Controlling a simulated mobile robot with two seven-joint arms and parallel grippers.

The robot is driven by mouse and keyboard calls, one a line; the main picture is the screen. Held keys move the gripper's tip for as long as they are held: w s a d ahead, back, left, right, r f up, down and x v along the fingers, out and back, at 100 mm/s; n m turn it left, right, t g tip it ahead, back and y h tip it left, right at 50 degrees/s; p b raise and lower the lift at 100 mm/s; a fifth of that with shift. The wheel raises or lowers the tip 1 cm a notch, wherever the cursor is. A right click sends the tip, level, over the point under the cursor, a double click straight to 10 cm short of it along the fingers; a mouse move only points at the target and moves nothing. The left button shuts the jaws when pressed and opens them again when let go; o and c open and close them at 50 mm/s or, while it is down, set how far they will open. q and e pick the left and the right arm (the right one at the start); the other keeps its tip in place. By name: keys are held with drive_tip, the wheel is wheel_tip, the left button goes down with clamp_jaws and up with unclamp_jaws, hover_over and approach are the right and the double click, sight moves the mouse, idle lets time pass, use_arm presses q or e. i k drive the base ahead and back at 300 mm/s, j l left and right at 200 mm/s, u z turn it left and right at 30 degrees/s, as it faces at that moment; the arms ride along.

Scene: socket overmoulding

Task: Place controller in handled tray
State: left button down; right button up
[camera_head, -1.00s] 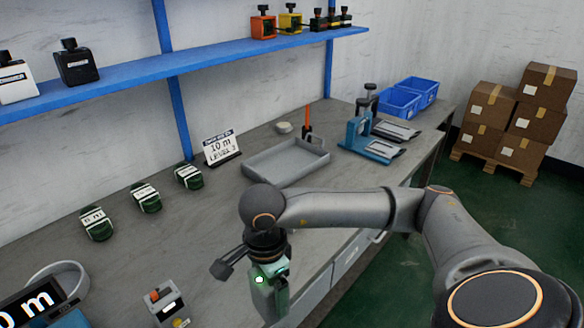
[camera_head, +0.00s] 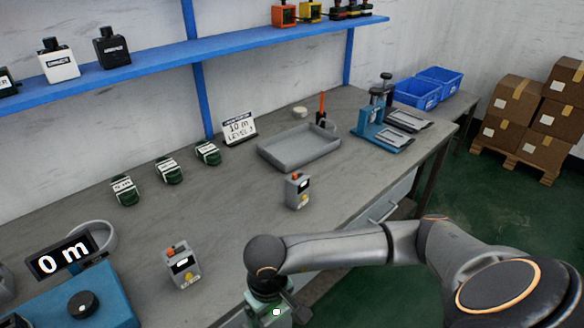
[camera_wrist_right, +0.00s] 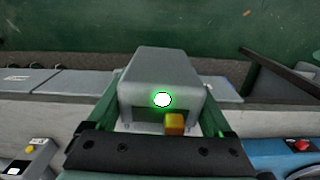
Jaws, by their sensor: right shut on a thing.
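My right gripper (camera_wrist_right: 162,112) is shut on a grey box-shaped controller (camera_wrist_right: 160,68) with a glowing light and a yellow button, its green fingers on either side. In the head view the right gripper (camera_head: 272,312) is at the bottom edge, near the bench front; the held controller is mostly out of frame or hidden there. The handled tray (camera_head: 300,148), grey and shallow, lies empty on the bench farther back. Two similar controllers stand on the bench: one (camera_head: 297,190) in front of the tray, one (camera_head: 183,265) left of my gripper. My left gripper is not in view.
Several dark green coils (camera_head: 168,170) lie in a row left of the tray, beside a "10 m" sign (camera_head: 239,129). A blue clamp fixture (camera_head: 375,135) stands right of the tray. A blue machine (camera_head: 75,300) with a "0 m" display is at lower left.

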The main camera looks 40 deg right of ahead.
sight(290, 158)
drive_tip(key=l+u, duration=0.65)
drive_tip(key=k+l+u, duration=0.15)
drive_tip(key=l, duration=0.2)
drive_tip(key=l+u, duration=0.15)
drive_tip(key=l, duration=0.15)
drive_tip(key=k+l, duration=0.1)
drive_tip(key=l, duration=0.3)
drive_tip(key=k+l, duration=0.1)
drive_tip(key=l, duration=0.25)
drive_tip(key=k+l+u, duration=0.1)
drive_tip(key=l, duration=0.3)
drive_tip(key=k+l, duration=0.15)
drive_tip(key=l, duration=0.25)
drive_tip(key=k+l, duration=0.1)
drive_tip(key=l, duration=0.25)
drive_tip(key=k+l+u, duration=0.1)
drive_tip(key=l, duration=0.3)
